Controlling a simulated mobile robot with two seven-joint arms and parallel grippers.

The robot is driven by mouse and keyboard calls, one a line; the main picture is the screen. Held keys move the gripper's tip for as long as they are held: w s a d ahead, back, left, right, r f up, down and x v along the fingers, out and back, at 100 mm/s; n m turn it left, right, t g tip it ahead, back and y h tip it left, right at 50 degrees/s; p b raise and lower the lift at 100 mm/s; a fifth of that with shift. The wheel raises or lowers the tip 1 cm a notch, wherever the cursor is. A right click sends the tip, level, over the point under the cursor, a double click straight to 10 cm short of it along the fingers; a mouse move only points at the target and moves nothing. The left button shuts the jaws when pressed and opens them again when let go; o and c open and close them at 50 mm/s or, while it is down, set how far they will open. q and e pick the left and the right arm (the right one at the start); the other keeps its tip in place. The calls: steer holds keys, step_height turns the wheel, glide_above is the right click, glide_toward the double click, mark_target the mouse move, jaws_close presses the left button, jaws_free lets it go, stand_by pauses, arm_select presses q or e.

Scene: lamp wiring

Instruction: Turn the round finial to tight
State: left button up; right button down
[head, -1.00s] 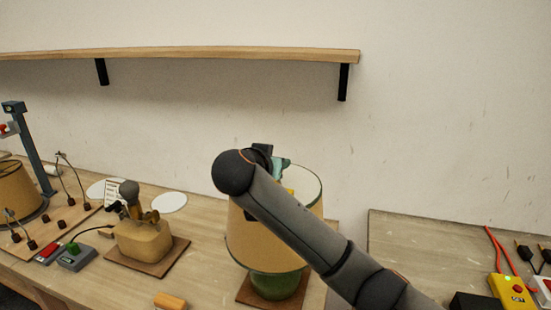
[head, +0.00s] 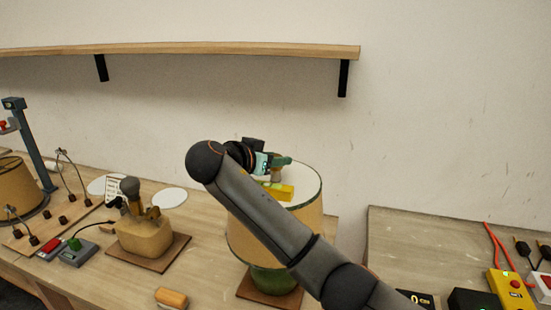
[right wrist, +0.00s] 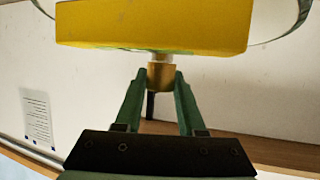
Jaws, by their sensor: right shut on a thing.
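The lamp stands on a wooden board, with a tan shade (head: 308,222) and a green base (head: 270,280). The shade has a pale top with a dark rim. My right gripper (head: 284,161) is above the shade top, its arm crossing in front of the lamp. In the right wrist view its green fingers (right wrist: 160,78) are shut on a small brass-coloured finial (right wrist: 161,75), one finger on each side. The finial is hard to make out in the head view. My left gripper is not in view.
A yellow block (head: 285,192) is at the shade top and shows large in the right wrist view (right wrist: 150,25). A tan block-shaped base (head: 143,238) with small parts stands left. A brush-like block (head: 171,298) lies in front. A shelf (head: 200,49) runs above.

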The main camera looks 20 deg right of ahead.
steer(key=c, duration=0.5)
jaws_free()
steer(key=shift+f, duration=0.1)
steer(key=b+v, duration=0.2)
steer(key=v, duration=1)
steer(key=shift+r, duration=0.2)
steer(key=shift+s+a, duration=0.1)
steer(key=shift+a, duration=0.05)
